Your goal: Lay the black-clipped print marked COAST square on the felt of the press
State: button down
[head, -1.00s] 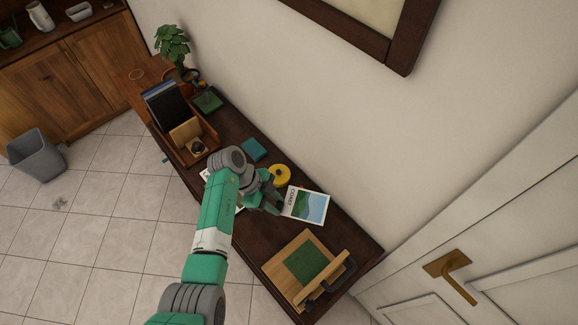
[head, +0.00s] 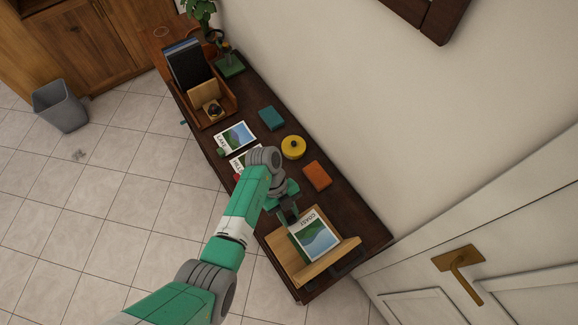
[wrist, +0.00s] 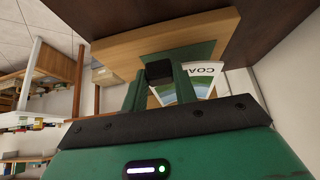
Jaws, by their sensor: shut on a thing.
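The COAST print (head: 318,240), white-bordered with a blue and green landscape, is over the wooden press (head: 284,262). My gripper (head: 289,214) is shut on its near edge at the black clip, which shows between the fingers in the wrist view (wrist: 158,72). The print (wrist: 195,84) is partly hidden there by the clip and fingers. The print looks slightly turned against the press. I cannot tell whether it touches the felt.
Two other prints, one marked LAKE (head: 235,137), lie left of my arm, one partly hidden. A teal book (head: 272,118), yellow round pot (head: 293,147) and orange book (head: 317,176) lie along the wall side. A wooden organiser (head: 222,111) stands farther back. A door (head: 480,245) is at right.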

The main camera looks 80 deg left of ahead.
jog(key=shift+d+f+b, duration=0.2)
jog(key=shift+f+b, duration=0.25)
jog(key=shift+f, duration=0.65)
jog(key=shift+r, duration=0.1)
jog(key=shift+d, duration=0.1)
jog(key=shift+r+p, duration=0.15)
jog(key=shift+p, duration=0.35)
jog(key=shift+w+d+g+y+p, duration=0.1)
jog(key=shift+d+g+y+p, duration=0.15)
jog(key=shift+y+p, duration=0.3)
jog(key=shift+w+d+g+y+p, duration=0.15)
jog(key=shift+g+y+p, duration=0.1)
jog(key=shift+y+p, duration=0.25)
jog(key=shift+d, duration=0.1)
